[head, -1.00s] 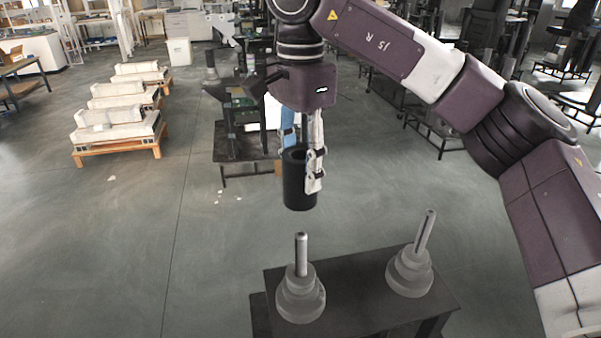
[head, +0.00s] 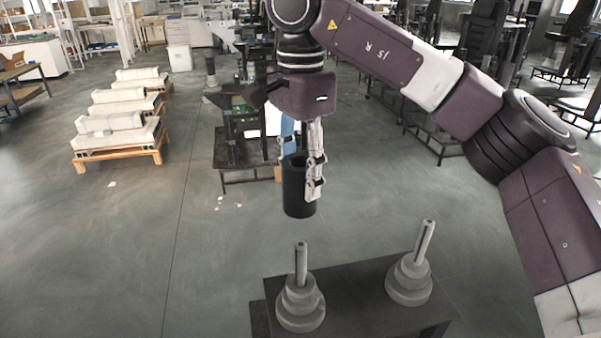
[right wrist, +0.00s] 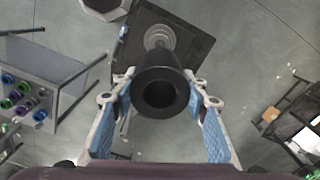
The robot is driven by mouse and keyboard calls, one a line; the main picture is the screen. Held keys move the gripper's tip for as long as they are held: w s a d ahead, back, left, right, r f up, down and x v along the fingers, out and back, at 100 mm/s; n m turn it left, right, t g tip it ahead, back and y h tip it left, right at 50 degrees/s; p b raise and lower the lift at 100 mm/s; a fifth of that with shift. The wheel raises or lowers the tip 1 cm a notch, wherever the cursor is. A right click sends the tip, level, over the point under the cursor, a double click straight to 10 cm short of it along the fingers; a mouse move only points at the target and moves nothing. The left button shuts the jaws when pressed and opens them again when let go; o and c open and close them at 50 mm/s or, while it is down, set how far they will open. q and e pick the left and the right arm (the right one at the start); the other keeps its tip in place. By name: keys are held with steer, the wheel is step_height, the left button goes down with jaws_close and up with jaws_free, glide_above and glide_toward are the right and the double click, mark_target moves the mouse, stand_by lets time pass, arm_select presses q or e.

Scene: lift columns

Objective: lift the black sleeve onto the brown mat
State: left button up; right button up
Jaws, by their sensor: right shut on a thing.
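The black sleeve (head: 298,200) is an upright, open-topped hollow cylinder in the head view. My right gripper (head: 301,178) is shut on its wall from above and holds it in the air, clear of the posts. In the right wrist view the sleeve (right wrist: 160,92) is seen end-on, with its dark bore between the two blue-padded fingers of the right gripper (right wrist: 160,80). I cannot make out a brown mat in either view. My left gripper is not in view.
A dark table (head: 352,290) stands below, bearing a stepped grey post (head: 300,300) at left and another (head: 410,279) at right. A dark workbench (head: 235,150) stands behind. Pallets with white blocks (head: 115,140) are at far left. Open floor lies between.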

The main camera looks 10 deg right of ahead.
steer(key=shift+r, duration=0.2)
step_height(320, 180, up, 14)
steer(key=p, duration=1.1)
steer(key=shift+r, duration=0.15)
stand_by(1.4)
